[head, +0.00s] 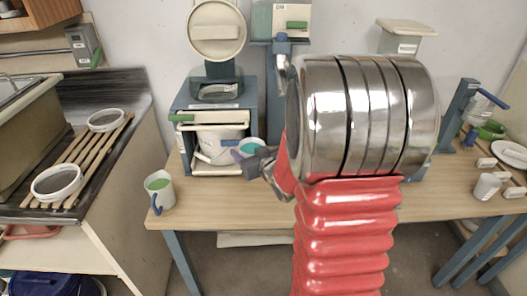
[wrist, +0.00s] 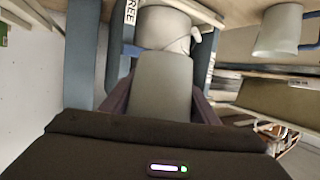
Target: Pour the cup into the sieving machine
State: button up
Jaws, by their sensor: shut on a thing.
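The blue-framed machine with a raised round lid (head: 216,30), which I take to be the sieving machine (head: 181,103), stands at the back left of the table. A round opening (head: 218,91) shows on its top. A white bucket (head: 215,152) stands in its lower bay, and also shows in the wrist view (wrist: 164,28). My gripper (head: 256,160) is right of that bay, below the machine's top. It is shut on a grey cup (wrist: 163,92). Teal contents show in the cup (head: 250,145) in the head view; my arm and fingers hide part of it.
Another cup (head: 160,187) with green contents and a blue handle stands at the table's front left. A wooden rack with two round sieves (head: 56,182) lies by the sink. A white cup (head: 487,186) and plate (head: 511,154) are at right. My arm hides the table's middle.

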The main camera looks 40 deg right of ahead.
jog(key=w+a+f+y, duration=0.1)
jog(key=w+a, duration=0.2)
jog(key=a, duration=0.8)
jog(key=w+a+f+n+y, duration=0.1)
jog(key=w+a, duration=0.2)
jog(key=a, duration=0.9)
jog(key=shift+n, duration=0.3)
jog(key=shift+w, duration=0.1)
